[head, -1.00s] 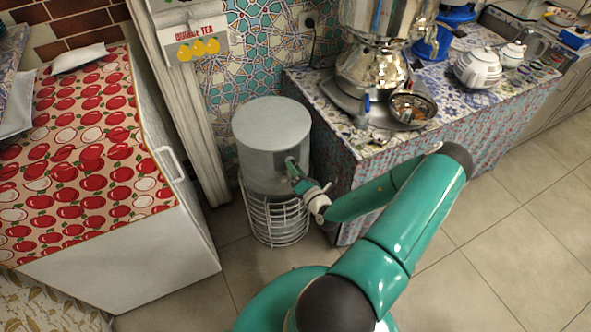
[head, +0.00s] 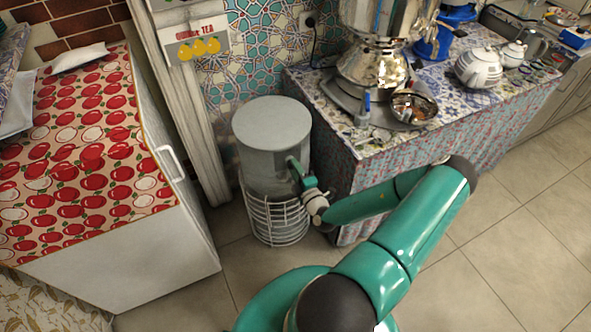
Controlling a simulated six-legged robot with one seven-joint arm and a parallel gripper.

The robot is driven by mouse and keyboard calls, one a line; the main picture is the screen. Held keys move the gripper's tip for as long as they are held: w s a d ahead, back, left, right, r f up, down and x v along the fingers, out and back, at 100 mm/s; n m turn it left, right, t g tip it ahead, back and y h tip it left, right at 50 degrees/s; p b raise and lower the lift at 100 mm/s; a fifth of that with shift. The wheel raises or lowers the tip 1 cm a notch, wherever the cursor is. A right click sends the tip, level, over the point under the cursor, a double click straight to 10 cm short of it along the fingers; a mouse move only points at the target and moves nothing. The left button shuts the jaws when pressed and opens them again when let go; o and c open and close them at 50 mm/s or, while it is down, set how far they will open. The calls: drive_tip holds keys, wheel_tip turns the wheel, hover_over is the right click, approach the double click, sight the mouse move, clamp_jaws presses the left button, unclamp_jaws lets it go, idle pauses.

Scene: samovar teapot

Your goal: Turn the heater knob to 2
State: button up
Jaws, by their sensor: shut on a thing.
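The heater (head: 262,150) is a grey cylinder with a flat round top and a curved white wire guard (head: 262,218) around its lower part. It stands on the tiled floor between the white cabinet and the cloth-covered counter. My gripper (head: 292,163) is at the right side of the heater's upper body, shut on the heater knob. The knob is hidden by the fingers, and no numbers or pointer can be read, so its setting cannot be told.
The counter (head: 400,150) is close on the right of the heater, with a samovar (head: 372,68), a metal bowl (head: 414,108) and a white teapot (head: 478,68). The white cabinet (head: 140,265) stands to the left. Open floor (head: 500,240) lies at the right.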

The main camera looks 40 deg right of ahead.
drive_tip(key=shift+m, duration=0.4)
drive_tip(key=o, duration=1)
drive_tip(key=shift+c, duration=0.2)
drive_tip(key=r+v, duration=0.1)
drive_tip(key=v, duration=1.3)
drive_tip(key=shift+f, duration=0.5)
